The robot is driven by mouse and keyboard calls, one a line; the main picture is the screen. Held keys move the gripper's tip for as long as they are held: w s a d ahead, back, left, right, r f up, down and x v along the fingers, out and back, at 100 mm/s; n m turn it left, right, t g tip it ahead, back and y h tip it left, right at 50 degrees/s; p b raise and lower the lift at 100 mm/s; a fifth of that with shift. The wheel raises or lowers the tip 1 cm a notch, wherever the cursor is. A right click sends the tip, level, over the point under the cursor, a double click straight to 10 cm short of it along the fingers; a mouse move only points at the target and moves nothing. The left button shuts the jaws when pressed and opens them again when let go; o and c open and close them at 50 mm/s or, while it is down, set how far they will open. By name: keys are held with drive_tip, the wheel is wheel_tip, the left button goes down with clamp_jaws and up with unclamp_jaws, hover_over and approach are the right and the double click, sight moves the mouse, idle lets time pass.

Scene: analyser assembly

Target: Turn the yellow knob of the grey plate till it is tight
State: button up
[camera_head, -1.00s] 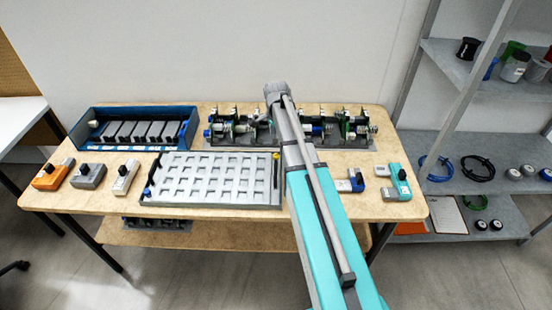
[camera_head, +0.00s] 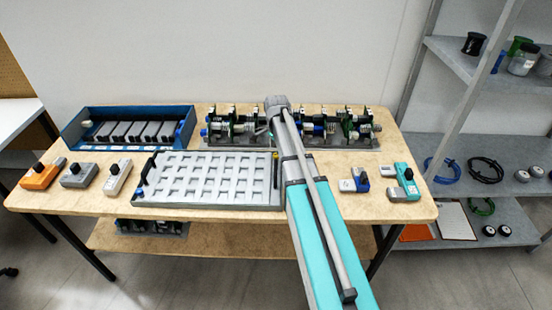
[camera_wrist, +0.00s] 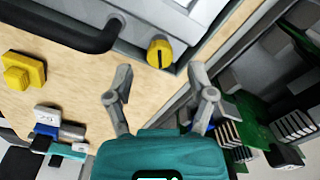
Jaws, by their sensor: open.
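The grey plate (camera_head: 205,178) lies on the table, a pale slab with rows of square recesses. In the wrist view its grey edge (camera_wrist: 131,38) and black handle (camera_wrist: 85,40) are at the top. The yellow knob (camera_wrist: 160,53) is at the plate's corner, round with a dark slot across its face. It also shows small at the plate's back right corner in the head view (camera_head: 275,156). My gripper (camera_wrist: 160,83) is open and empty. Its fingers are spread to either side of the knob's line, short of it in the picture. My arm hides the gripper in the head view.
A second yellow part (camera_wrist: 24,70) and a blue-and-white module (camera_wrist: 55,130) lie on the wood. A green-board mechanism rack (camera_wrist: 255,125) stands close at the right. A blue tray (camera_head: 130,128) is at the back left. Several small devices line the table's left side.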

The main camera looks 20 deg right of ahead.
drive_tip(key=shift+f+b, duration=1.05)
drive_tip(key=shift+f, duration=0.3)
clamp_jaws()
